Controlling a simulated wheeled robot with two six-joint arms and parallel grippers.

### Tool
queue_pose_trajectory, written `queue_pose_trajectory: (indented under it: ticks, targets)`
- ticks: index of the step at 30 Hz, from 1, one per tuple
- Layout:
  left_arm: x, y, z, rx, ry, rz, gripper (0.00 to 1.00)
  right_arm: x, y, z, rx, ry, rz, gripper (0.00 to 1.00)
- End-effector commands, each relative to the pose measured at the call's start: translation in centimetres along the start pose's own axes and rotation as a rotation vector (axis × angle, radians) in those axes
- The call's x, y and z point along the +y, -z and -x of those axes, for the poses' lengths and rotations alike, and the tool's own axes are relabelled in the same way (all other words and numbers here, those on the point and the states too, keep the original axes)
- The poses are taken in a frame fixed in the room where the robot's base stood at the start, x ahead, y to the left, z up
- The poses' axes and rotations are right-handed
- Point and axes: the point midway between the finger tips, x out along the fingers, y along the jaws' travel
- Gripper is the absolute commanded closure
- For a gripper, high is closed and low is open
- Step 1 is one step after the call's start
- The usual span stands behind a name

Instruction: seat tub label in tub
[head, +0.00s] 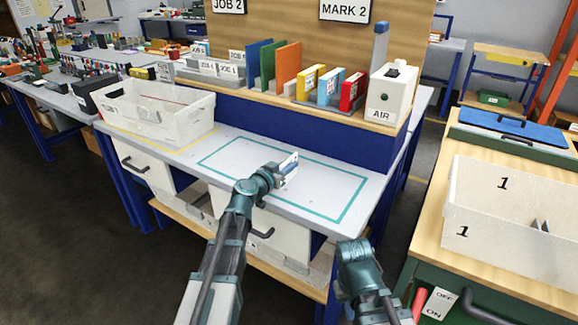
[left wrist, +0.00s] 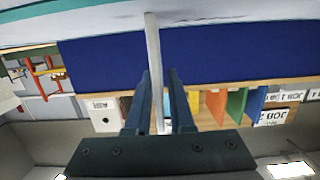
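My left gripper (head: 288,168) is over the workbench top, shut on a thin white card, which I take to be the tub label (head: 291,158). In the left wrist view the card (left wrist: 153,60) is nearly edge-on between the two fingers (left wrist: 160,100), so its face is hidden. A white tub (head: 165,132) stands at the bench's left end, with a small clear patch on its near wall. The card is to the right of this tub, well apart from it. My right arm's wrist (head: 357,252) is low in the head view; its gripper fingers do not show.
A teal outline (head: 215,163) marks a clear area of the bench top (head: 330,185). Behind it, a raised shelf holds coloured panels (head: 287,67), small boxes (head: 328,87) and an AIR box (head: 390,95). Another white tub marked 1 (head: 500,205) stands on the right-hand table.

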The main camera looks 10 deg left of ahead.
Motion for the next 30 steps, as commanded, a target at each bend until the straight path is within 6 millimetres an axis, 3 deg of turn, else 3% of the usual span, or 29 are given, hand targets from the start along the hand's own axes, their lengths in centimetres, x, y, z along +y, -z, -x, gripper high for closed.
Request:
queue_pose_trajectory:
  ticks: [2, 13, 24, 30]
  targets:
    - [0.0, 0.0, 0.0, 0.000, 0.000, 0.000, 0.63, 0.0, 0.0, 0.0, 0.000, 0.000, 0.000, 1.00]
    - [0.0, 0.6, 0.1, 0.000, 0.000, 0.000, 0.63, 0.1, 0.0, 0.6, 0.000, 0.000, 0.000, 1.00]
    - [0.2, 0.4, 7.5, 0.000, 0.002, 0.001, 0.63, 0.1, -0.1, 1.5, 0.000, 0.000, 0.000, 1.00]
    - [0.1, 0.4, 10.6, 0.000, 0.002, 0.000, 0.63, 0.2, -0.1, 2.0, 0.000, 0.000, 0.000, 1.00]
